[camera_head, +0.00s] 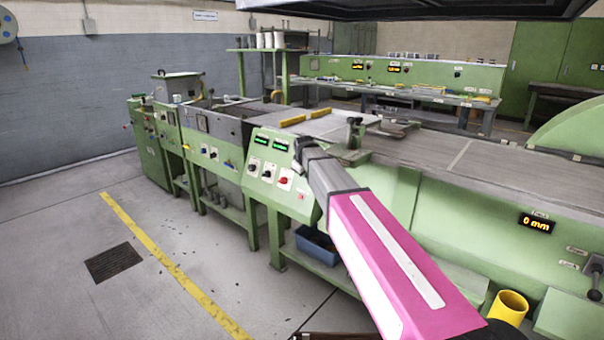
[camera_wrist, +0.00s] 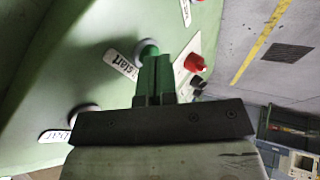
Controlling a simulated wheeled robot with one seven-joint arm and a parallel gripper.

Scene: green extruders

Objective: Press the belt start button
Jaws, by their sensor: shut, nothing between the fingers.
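A green control panel (camera_head: 262,192) with knobs and two lit displays stands left of my arm in the head view. In the wrist view, a round button (camera_wrist: 147,46) sits beside a white label (camera_wrist: 122,64) whose readable part says "start". My gripper (camera_wrist: 156,62) has its green fingers together and empty, with their tips right at this button and partly covering it. I cannot tell whether they touch it. In the head view, my gripper (camera_head: 298,158) is at the panel's upper right, and the start button is hidden behind it.
A red knob (camera_wrist: 195,62) stands close to the right of my fingers. A dark knob (camera_wrist: 86,116) is at lower left. A blue bin (camera_head: 316,245) is under the machine, and a yellow cylinder (camera_head: 509,306) is at lower right.

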